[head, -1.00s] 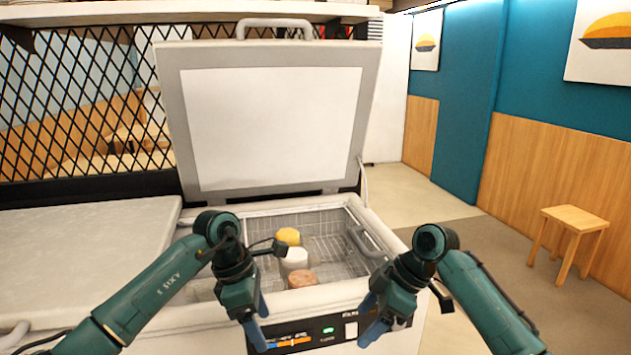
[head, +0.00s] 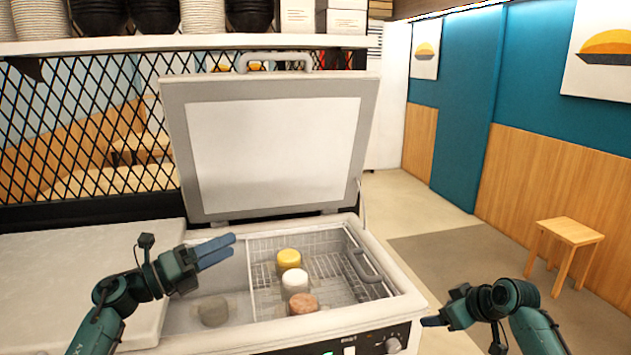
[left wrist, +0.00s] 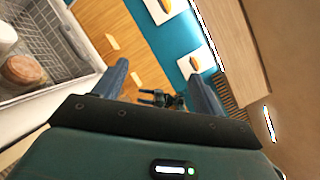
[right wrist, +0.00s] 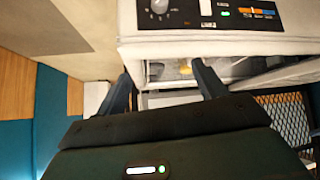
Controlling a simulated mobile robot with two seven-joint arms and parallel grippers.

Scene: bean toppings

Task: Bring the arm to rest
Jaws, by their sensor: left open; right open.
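My left gripper (head: 215,251) is above the left part of the open chest freezer, with its blue fingers pointing right. It holds nothing. In the left wrist view its fingers (left wrist: 162,85) are spread apart. My right gripper (head: 430,321) is at the freezer's front right corner, its fingers pointing left. In the right wrist view its fingers (right wrist: 163,80) are spread with nothing between them, facing the freezer's front panel.
The chest freezer (head: 400,306) has its lid (head: 275,150) raised. In its wire basket are a yellow-topped tub (head: 289,259), a white tub (head: 295,281) and a brown-topped tub (head: 303,303). A grey round thing (head: 213,311) lies left. A stool (head: 570,233) stands right.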

